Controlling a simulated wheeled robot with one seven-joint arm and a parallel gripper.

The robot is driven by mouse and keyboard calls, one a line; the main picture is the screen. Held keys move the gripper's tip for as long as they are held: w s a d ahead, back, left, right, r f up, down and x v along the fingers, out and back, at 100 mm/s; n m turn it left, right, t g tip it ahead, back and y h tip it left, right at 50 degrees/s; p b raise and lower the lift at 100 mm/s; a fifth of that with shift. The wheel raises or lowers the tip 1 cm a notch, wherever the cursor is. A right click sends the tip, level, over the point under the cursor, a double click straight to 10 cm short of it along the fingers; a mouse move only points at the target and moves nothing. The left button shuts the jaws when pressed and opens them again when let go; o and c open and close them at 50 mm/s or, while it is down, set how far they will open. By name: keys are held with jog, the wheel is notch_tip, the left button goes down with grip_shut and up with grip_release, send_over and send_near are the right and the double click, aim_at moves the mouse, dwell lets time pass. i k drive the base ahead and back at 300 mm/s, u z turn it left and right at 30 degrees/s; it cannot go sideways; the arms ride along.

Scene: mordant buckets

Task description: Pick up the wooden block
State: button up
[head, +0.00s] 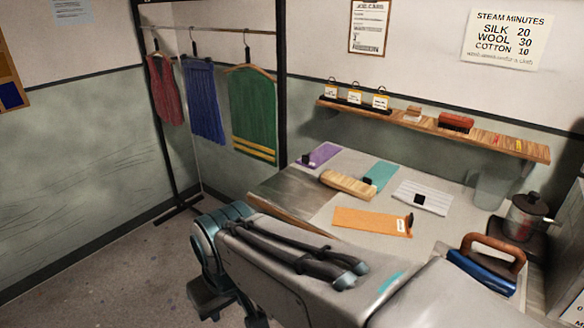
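A long wooden block (348,184), tan with a darker grain, lies flat on the pale worktable (316,210) toward its far left part in the head view. It lies beside a teal cloth (381,175), close to or touching its left edge. Nothing covers the block's top. My arm stretches across the lower middle of the picture, in front of the table's near edge.
An orange cloth (365,221), a striped white cloth (424,197) and a purple cloth (318,156) lie around the block. A blue iron (482,272) and a dark-lidded pot (526,218) stand at right. A wall shelf (480,136) holds small items. Garments hang left.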

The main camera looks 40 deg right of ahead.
aim_at(355, 188)
jog(key=z, duration=0.25)
jog(key=i, duration=1.2)
jog(key=z, duration=1.55)
jog(key=i, duration=0.7)
jog(key=z, duration=0.75)
